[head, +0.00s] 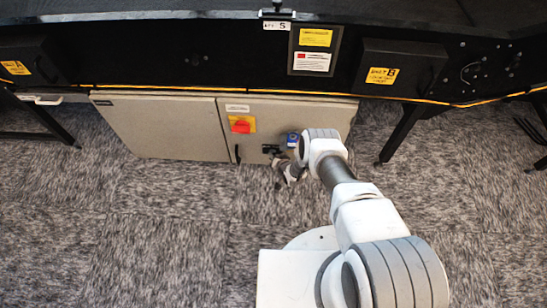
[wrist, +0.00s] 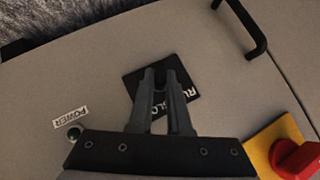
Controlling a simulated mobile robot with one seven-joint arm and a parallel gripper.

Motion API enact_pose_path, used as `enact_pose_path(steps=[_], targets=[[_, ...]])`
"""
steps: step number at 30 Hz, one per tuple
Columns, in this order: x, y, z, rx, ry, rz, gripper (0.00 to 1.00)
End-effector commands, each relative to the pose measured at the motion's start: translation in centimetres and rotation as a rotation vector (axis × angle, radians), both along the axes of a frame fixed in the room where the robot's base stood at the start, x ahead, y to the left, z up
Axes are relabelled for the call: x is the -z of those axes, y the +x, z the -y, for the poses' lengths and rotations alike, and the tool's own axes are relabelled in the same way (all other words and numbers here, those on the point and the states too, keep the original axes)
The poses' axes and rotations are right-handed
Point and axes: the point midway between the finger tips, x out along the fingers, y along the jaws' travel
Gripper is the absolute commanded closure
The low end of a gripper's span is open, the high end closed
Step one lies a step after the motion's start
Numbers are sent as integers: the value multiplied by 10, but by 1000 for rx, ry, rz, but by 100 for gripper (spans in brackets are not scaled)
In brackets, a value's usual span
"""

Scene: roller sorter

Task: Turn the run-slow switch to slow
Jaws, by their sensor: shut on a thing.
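The run-slow switch has a black square plate (wrist: 134,83) on the grey cabinet door, tilted in the wrist view. Its white lettering is partly hidden behind my fingers. In the head view the plate (head: 270,148) is a small dark patch right of the door handle. My gripper (wrist: 160,78) reaches over the plate, its two fingertips close together and shut on the switch knob. The fingers hide the knob, so I cannot tell which way it points. In the head view my gripper (head: 279,162) is small and low at the door, partly hidden by my wrist.
A red rotary switch on a yellow plate (head: 241,125) and a black handle (head: 238,154) are left of the run-slow switch. A green lamp (wrist: 75,132) labelled POWER is nearby. The conveyor (head: 180,55) overhangs the cabinet (head: 160,130). Carpet in front is clear.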

Motion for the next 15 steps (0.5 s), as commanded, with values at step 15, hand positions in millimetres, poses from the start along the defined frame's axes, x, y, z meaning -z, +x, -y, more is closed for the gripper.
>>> enact_pose_path(steps=[15], targets=[[0, 0, 0, -2, 11, 0, 80]])
